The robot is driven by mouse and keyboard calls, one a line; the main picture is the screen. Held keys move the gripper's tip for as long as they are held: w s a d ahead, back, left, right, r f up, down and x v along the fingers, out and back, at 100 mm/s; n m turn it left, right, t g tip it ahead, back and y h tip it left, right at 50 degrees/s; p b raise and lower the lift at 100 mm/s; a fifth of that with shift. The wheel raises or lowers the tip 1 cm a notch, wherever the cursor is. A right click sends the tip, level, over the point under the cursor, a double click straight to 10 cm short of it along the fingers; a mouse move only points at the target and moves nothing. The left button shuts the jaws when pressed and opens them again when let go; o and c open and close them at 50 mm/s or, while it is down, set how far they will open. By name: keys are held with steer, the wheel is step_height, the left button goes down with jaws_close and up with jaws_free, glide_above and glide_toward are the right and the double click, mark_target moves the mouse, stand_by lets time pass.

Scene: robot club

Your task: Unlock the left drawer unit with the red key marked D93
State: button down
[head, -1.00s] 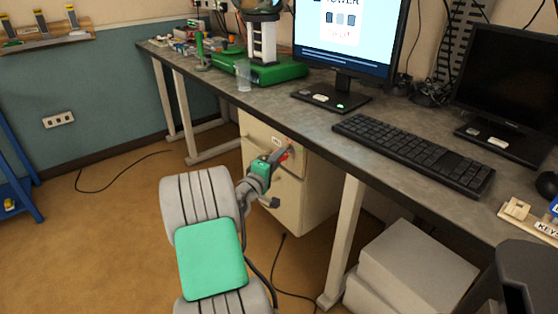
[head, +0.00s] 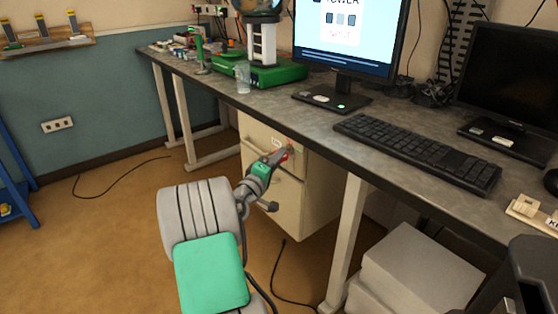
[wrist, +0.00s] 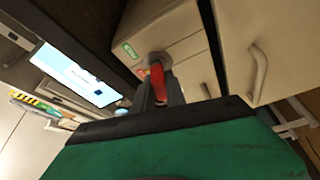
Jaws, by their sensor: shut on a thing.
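The cream drawer unit (head: 312,190) stands under the desk in the head view; its front also shows in the wrist view (wrist: 205,60). My gripper (head: 284,153) is at the upper part of its front, by the lock. In the wrist view my gripper (wrist: 159,88) is shut on the red key (wrist: 157,82), which points at the round lock (wrist: 158,60). The key's tip meets the lock area, but I cannot tell how deep it sits. The key's marking is not readable. The drawers look closed.
The grey desk top (head: 300,115) runs just above my gripper, with a monitor (head: 345,40) and keyboard (head: 415,150) on it. A pale desk leg (head: 346,240) and white boxes (head: 410,270) stand right of the unit.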

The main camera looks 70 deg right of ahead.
steer(key=shift+f+m+h+b, duration=0.25)
steer(key=shift+m+b, duration=0.65)
steer(key=shift+b, duration=1.55)
steer(key=shift+r+m+g+h+b, duration=0.15)
steer(key=shift+m+b, duration=0.35)
steer(key=shift+b, duration=0.55)
steer(key=shift+r+m+g+h+b, duration=0.1)
steer(key=shift+m+g+b, duration=0.3)
steer(key=shift+b, duration=0.6)
steer(key=shift+w+f+m+g+h+b, duration=0.1)
steer(key=shift+m+g+h+b, duration=0.2)
steer(key=shift+m+b, duration=1.35)
steer(key=shift+f+m+g+h+b, duration=0.1)
steer(key=shift+m+g+b, duration=0.3)
steer(key=shift+b, duration=2.3)
steer(key=shift+m, duration=0.35)
steer(key=m+g, duration=0.2)
steer(key=m, duration=0.2)
steer(key=shift+g, duration=0.35)
steer(key=shift+m, duration=0.3)
steer(key=c, duration=0.8)
jaws_free()
steer(key=shift+o, duration=0.2)
steer(key=shift+w, duration=0.1)
